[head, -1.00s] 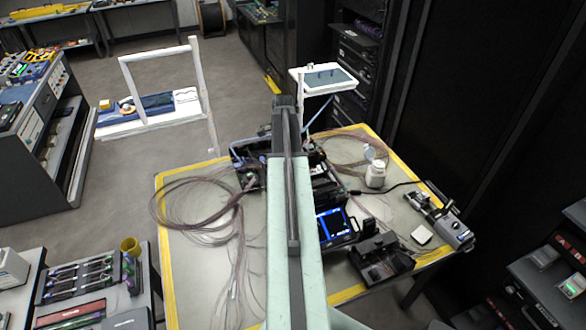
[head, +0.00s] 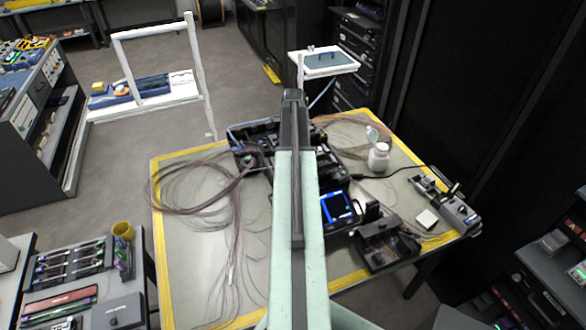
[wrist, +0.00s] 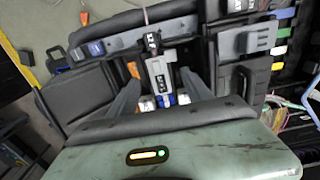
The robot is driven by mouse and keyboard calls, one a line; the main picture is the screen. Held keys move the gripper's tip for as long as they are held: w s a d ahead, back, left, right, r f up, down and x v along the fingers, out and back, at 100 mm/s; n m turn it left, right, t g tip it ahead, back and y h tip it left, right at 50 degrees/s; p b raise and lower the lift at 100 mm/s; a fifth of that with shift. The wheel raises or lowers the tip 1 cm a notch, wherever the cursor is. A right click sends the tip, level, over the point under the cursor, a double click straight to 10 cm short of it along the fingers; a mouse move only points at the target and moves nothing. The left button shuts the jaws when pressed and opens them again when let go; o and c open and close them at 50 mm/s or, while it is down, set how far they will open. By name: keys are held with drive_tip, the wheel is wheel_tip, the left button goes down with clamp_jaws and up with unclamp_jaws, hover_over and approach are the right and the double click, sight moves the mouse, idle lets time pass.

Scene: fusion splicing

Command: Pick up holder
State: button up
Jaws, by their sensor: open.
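In the wrist view a small grey and black holder (wrist: 158,72) with white label patches and blue parts stands in the middle, against the black case (wrist: 105,42). I take this piece to be the holder. My gripper (wrist: 160,84) is open, with one grey finger on each side of the holder. I cannot tell whether the fingers touch it. In the head view my arm covers the gripper and the holder, above the open black case (head: 255,130) on the table.
The yellow-edged table (head: 178,275) carries loose fibre coils (head: 195,190) at left. A tool bench (head: 70,270) stands lower left; dark racks stand right.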

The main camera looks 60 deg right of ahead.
drive_tip(key=shift+f, duration=0.15)
clamp_jaws()
wheel_tip(320, 180, up, 10)
drive_tip(key=p, duration=1)
drive_tip(key=shift+p, duration=0.3)
